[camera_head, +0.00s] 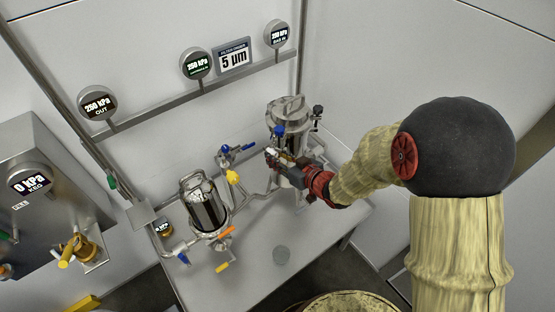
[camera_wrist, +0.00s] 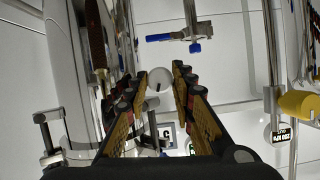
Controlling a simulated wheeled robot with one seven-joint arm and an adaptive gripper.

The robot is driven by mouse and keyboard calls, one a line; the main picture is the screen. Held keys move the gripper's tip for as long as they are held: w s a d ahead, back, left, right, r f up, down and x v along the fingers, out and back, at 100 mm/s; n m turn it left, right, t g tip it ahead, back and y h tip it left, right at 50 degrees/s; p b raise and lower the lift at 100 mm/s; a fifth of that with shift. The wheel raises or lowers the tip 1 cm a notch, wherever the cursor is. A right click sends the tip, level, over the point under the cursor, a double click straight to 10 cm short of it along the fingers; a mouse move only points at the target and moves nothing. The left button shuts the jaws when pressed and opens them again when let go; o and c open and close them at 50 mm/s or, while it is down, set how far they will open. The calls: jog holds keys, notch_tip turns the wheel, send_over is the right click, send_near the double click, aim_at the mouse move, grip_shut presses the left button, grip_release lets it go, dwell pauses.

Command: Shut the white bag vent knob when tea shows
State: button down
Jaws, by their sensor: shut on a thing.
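The white knob (camera_wrist: 159,78) shows in the wrist view as a round white ball between my fingertips, with a dark mark on its lower part. My gripper (camera_head: 276,154) is shut on it; the fingers also flank it in the wrist view. In the head view my gripper reaches in from the right, against the front of the right steel housing (camera_head: 288,108), and the knob is too small to make out there. I cannot make out any tea coming out.
A second steel vessel (camera_head: 206,207) stands left on the bench (camera_head: 250,285), with yellow, orange and blue valve handles around it. Wall gauges include the BAG IN gauge (camera_head: 277,34); the KEG gauge (camera_head: 30,181) reads 0 kPa.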

jog(key=shift+s+a+f+n+t+h+b, duration=0.1)
jog(key=shift+n+t+h+b, duration=0.45)
jog(key=shift+n+b, duration=0.95)
jog(key=shift+h+b, duration=0.25)
jog(key=shift+b, duration=0.2)
jog(key=c, duration=1.8)
grip_release()
jog(key=shift+o, duration=0.2)
jog(key=v, duration=1.2)
